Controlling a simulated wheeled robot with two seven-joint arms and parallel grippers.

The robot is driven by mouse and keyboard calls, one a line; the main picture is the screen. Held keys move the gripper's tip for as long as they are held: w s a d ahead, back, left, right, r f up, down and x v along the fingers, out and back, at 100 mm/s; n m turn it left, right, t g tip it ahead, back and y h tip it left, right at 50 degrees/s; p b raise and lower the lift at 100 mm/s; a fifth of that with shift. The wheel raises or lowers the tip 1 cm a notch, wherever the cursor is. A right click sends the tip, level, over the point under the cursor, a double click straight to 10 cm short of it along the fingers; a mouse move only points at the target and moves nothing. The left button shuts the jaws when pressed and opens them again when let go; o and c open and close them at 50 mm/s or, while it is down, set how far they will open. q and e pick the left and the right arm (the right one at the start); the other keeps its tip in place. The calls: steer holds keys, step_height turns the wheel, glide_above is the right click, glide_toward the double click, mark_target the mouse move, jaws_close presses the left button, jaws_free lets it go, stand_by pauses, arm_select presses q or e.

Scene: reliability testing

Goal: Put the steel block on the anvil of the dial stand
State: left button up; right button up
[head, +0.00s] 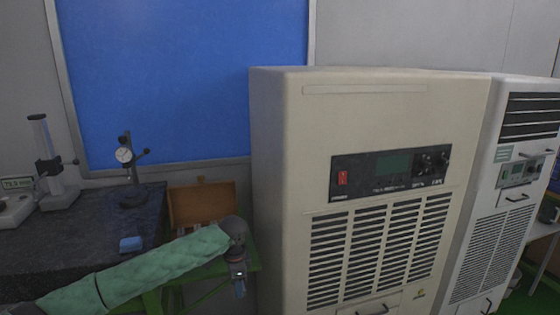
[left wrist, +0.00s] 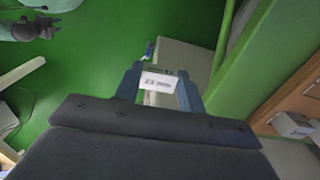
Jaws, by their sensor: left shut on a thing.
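The steel block (left wrist: 160,82), a pale piece with printed marking, sits between the two fingers of my left gripper in the left wrist view. My left gripper (head: 239,283) is shut on it, low in front of the green bench's right end in the head view. The block is hard to make out there. The dial stand (head: 127,170), with a round white dial and a dark post, stands on the dark granite plate, up and left of my gripper. Its anvil is too small to make out clearly. What looks like my right gripper (left wrist: 25,30) shows far off in the left wrist view.
An open wooden case (head: 202,203) with metal pieces stands behind my left forearm. A blue piece (head: 131,244) lies on the granite plate (head: 60,245). Another gauge stand (head: 50,160) is at far left. A large beige cabinet (head: 375,110) blocks the right side.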

arm_select(q)
steer(key=n, duration=0.3)
steer(key=shift+n, duration=0.4)
steer(key=shift+s+d+r+n, duration=0.1)
steer(key=shift+d+r+n, duration=0.05)
steer(key=shift+n, duration=0.55)
steer(key=s+r+n, duration=0.4)
steer(key=s+n, duration=0.3)
steer(key=n, duration=0.1)
steer(key=s+a+f+n, duration=0.1)
steer(key=s+a+f, duration=0.5)
steer(key=s+a, duration=0.2)
steer(key=shift+s, duration=0.3)
steer(key=shift+s+f, duration=0.1)
steer(key=shift+f, duration=0.1)
